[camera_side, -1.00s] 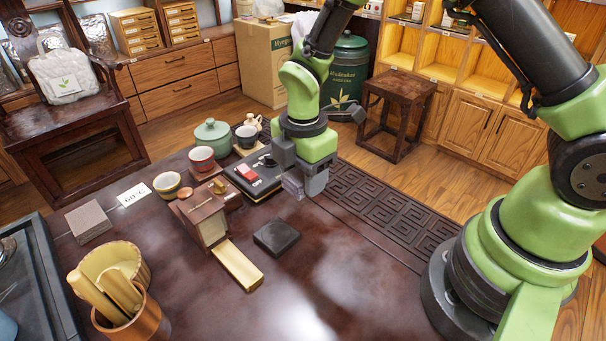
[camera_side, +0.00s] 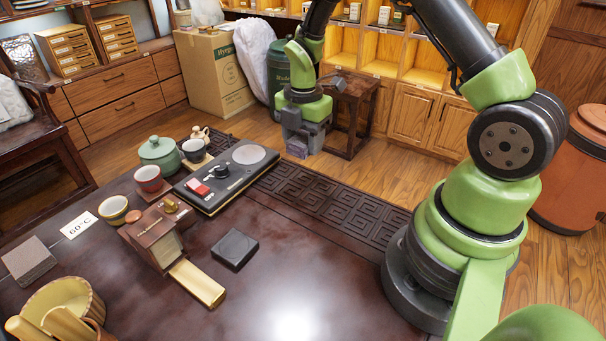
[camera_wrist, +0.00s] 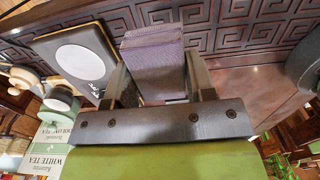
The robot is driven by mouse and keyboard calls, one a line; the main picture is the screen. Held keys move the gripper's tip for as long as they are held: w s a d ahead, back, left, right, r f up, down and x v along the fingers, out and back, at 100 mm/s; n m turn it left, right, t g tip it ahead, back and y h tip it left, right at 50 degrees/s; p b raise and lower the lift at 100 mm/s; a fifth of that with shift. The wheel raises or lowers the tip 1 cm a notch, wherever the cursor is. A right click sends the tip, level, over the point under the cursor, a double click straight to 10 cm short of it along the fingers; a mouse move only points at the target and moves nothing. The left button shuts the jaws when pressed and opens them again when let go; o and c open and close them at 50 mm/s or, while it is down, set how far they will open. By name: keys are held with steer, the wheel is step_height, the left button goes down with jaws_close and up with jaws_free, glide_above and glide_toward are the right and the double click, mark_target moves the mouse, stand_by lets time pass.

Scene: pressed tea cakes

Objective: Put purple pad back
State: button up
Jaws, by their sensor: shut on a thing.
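My gripper (camera_side: 300,143) is shut on the purple pad (camera_wrist: 153,62), raised at the back of the table in the side view. In the wrist view the pad is a thick purple-grey block between the two fingers, its ridged end facing up in the picture. In the side view only a small part of the pad (camera_side: 297,150) shows below the fingers. A grey-brown square pad (camera_side: 28,260) lies at the table's left. A dark square pad (camera_side: 234,249) lies flat near the table's middle.
A black device (camera_side: 212,200) with a round grey plate and red part stands left of my gripper. Cups (camera_side: 148,179), a green pot (camera_side: 160,154), a wooden box (camera_side: 150,238) and a gold bar (camera_side: 197,283) crowd the left. The table's front right is clear.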

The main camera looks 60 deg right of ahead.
mark_target(303, 180)
step_height(303, 180, down, 8)
steer(key=shift+r, duration=0.1)
stand_by(0.4)
steer(key=o, duration=1)
steer(key=shift+c, duration=0.2)
